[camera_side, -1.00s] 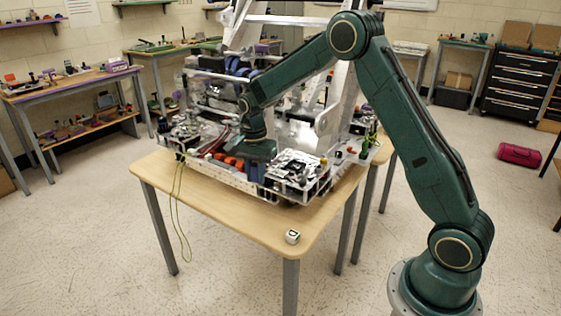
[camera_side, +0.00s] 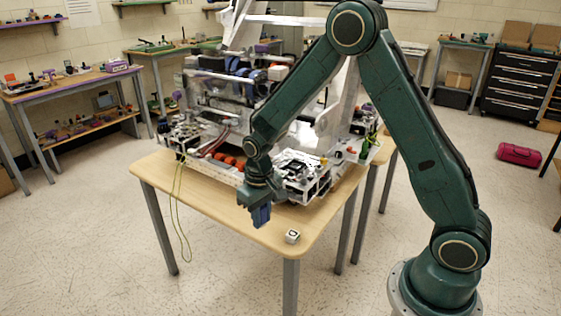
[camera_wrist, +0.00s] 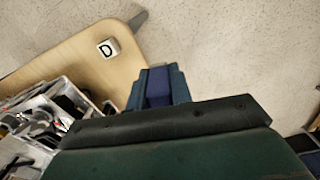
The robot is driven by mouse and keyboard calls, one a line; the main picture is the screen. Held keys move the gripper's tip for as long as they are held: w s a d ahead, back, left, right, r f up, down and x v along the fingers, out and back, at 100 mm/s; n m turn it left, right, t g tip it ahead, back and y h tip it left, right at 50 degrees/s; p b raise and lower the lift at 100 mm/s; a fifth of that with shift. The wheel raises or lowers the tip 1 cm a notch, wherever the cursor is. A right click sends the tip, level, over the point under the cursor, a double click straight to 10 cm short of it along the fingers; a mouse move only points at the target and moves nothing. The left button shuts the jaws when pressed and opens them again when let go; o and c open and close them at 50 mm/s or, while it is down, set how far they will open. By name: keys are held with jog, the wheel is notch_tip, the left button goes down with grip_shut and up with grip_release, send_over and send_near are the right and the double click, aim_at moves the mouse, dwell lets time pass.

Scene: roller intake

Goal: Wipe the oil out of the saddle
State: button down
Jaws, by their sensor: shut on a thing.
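My gripper (camera_side: 261,214) hangs fingers-down over the table's front part, in front of the machine. In the wrist view its fingertips (camera_wrist: 158,87) are closed around a dark blue-purple block (camera_wrist: 158,86), which looks like a pad; its exact kind is unclear. The machine with the roller intake (camera_side: 200,120) stands on the table, and red-orange rollers (camera_side: 226,159) show along its front, left of my gripper. I cannot make out the saddle or any oil in either view.
The table's front strip is otherwise mostly clear. A thin cable (camera_side: 178,215) hangs off its left edge.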

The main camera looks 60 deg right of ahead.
jog(key=shift+s+a+f+n, duration=0.25)
jog(key=shift+s+a+n, duration=0.25)
jog(key=shift+n, duration=0.3)
jog(key=shift+d, duration=0.15)
jog(key=shift+w+d+r+m, duration=0.2)
jog(key=shift+w+m, duration=0.1)
jog(key=shift+m, duration=0.2)
jog(key=shift+w+d+r+m, duration=0.1)
jog(key=shift+w+d+m, duration=0.15)
jog(key=shift+m, duration=0.25)
jog(key=w+d+r+m, duration=0.6)
jog(key=w+d+m, duration=0.2)
jog(key=m, duration=0.8)
jog(key=shift+w+d+r+m, duration=0.3)
jog(key=shift+w+d+m, duration=0.1)
jog(key=shift+d, duration=0.5)
notch_tip(320, 180, down, 20)
jog(key=shift+r, duration=0.2)
jog(key=shift+f, duration=0.15)
